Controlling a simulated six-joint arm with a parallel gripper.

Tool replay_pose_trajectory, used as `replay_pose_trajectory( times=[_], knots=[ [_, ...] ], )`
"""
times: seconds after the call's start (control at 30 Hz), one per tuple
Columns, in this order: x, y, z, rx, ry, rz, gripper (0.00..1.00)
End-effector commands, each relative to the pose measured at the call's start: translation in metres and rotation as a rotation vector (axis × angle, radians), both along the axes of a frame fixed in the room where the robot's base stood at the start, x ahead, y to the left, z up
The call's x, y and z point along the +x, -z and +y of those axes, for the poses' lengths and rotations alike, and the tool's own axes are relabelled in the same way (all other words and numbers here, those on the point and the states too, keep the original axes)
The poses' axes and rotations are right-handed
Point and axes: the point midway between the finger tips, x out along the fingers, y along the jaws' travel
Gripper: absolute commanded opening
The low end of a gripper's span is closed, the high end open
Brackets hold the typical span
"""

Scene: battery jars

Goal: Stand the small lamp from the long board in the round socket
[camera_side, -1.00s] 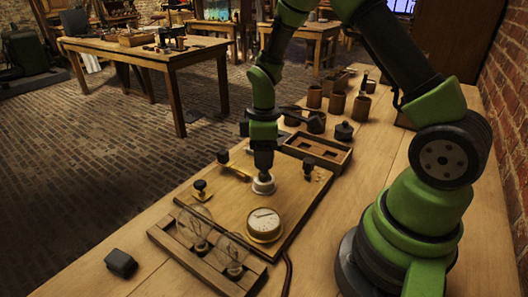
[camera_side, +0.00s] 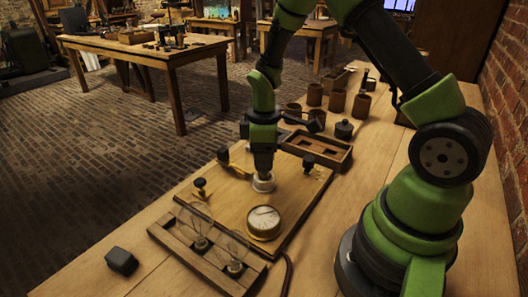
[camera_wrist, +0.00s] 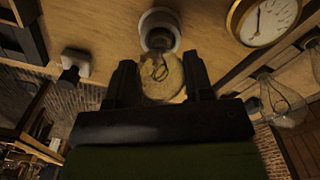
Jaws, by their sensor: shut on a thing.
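My gripper (camera_wrist: 160,76) is shut on a small clear glass lamp (camera_wrist: 162,86), with a finger on each side of the bulb. The lamp's base end is at the mouth of the white round socket (camera_wrist: 159,20) and looks lined up with it. How deep it sits is hard to tell. In the side view my gripper (camera_side: 264,168) points straight down over the socket (camera_side: 263,186), and the fingers hide the lamp. The long board (camera_side: 174,241) lies at the front with two larger clear bulbs (camera_side: 236,264) on it.
A round dial (camera_side: 264,221) stands close to the socket on the wooden base panel (camera_side: 228,199). Brass-and-black terminals (camera_side: 201,188) sit at the panel's edges. A divided wooden tray (camera_side: 318,148) and several brown jars lie behind. A black block (camera_side: 121,262) is at front left.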

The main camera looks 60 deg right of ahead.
Motion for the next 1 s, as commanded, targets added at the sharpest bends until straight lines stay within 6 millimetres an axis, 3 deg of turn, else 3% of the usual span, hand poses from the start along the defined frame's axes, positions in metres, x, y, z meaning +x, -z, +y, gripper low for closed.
replay_pose_trajectory(
  times=[0.1, 0.43, 1.0],
  knots=[
    [0.000, 0.000, 0.000, 0.000, 0.000, 0.000, 0.58],
    [0.000, -0.004, 0.000, 0.000, 0.000, -0.001, 0.58],
    [0.000, -0.052, 0.000, -0.001, -0.001, -0.003, 0.58]
  ],
)
